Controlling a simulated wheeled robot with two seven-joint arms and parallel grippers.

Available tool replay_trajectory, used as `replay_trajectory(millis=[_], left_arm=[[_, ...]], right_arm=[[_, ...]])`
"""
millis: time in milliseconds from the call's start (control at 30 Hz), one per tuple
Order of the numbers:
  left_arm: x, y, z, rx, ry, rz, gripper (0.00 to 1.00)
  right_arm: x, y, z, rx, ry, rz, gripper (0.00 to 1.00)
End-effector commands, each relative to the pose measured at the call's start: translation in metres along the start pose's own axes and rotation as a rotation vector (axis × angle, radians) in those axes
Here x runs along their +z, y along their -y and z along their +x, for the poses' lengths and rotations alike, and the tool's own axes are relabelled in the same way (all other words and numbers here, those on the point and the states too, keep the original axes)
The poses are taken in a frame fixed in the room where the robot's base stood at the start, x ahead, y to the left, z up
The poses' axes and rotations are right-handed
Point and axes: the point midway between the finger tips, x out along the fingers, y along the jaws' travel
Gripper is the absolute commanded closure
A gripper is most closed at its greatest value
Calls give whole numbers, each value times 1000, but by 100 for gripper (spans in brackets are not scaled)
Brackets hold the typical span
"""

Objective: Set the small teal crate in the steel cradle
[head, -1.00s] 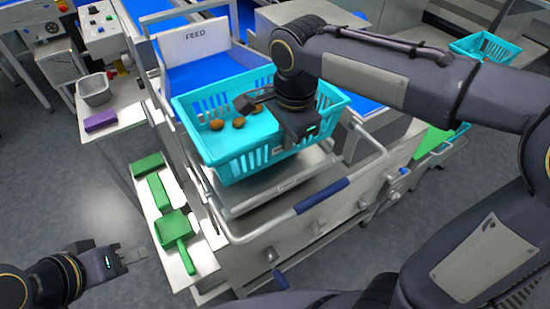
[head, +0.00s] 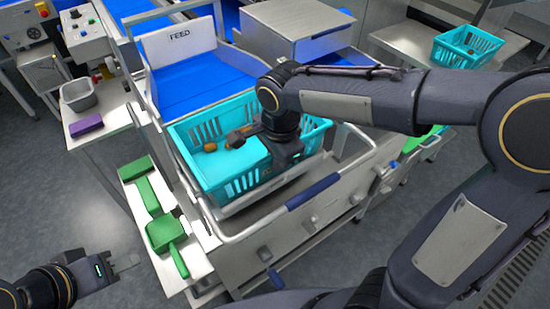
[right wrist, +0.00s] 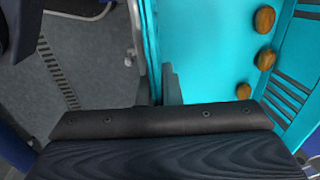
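The small teal crate (head: 213,172), with several brown dates (right wrist: 264,58) in it, sits low within the steel cradle (head: 262,207), inside its bent tube rail. The crate looks about level; its underside is hidden, so I cannot tell whether it rests fully on the cradle. My right gripper (right wrist: 160,92) is shut on the crate's wall, which runs between its fingers in the right wrist view. In the head view the right gripper's body and arm cover part of the crate's right side. My left gripper (head: 124,264) is open and empty at the lower left, away from the crate.
A blue feed chute (head: 190,82) marked FEED stands behind the crate. Green tools (head: 165,232) lie on a narrow shelf to the left. A grey tub (head: 78,96) and purple block (head: 86,126) are farther left. Another teal crate (head: 466,48) stands on the back-right table.

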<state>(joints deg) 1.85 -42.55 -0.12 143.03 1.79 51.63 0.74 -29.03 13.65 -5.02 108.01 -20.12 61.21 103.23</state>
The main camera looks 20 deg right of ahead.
Motion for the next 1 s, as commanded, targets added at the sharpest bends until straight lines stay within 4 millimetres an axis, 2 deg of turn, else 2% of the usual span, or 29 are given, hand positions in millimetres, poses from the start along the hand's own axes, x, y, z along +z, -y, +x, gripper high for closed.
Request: replay_trajectory(millis=[33, 133, 400, 533, 667, 1000], left_arm=[[0, 0, 0, 0, 0, 0, 64], [0, 0, 0, 0, 0, 0, 64], [0, 0, -1, 0, 0, 0, 64], [-2, -1, -3, 0, 0, 0, 64], [-2, -2, -5, 0, 0, 0, 64], [-6, -5, -11, 0, 0, 0, 64]], right_arm=[[0, 0, 0, 1, 0, 0, 89], [0, 0, 0, 1, 0, 0, 76], [0, 0, -1, 1, 0, 0, 75], [0, 1, -9, -1, 0, 0, 75], [0, 1, -31, -4, 0, 0, 75], [0, 1, -101, -3, 1, 0, 75]])
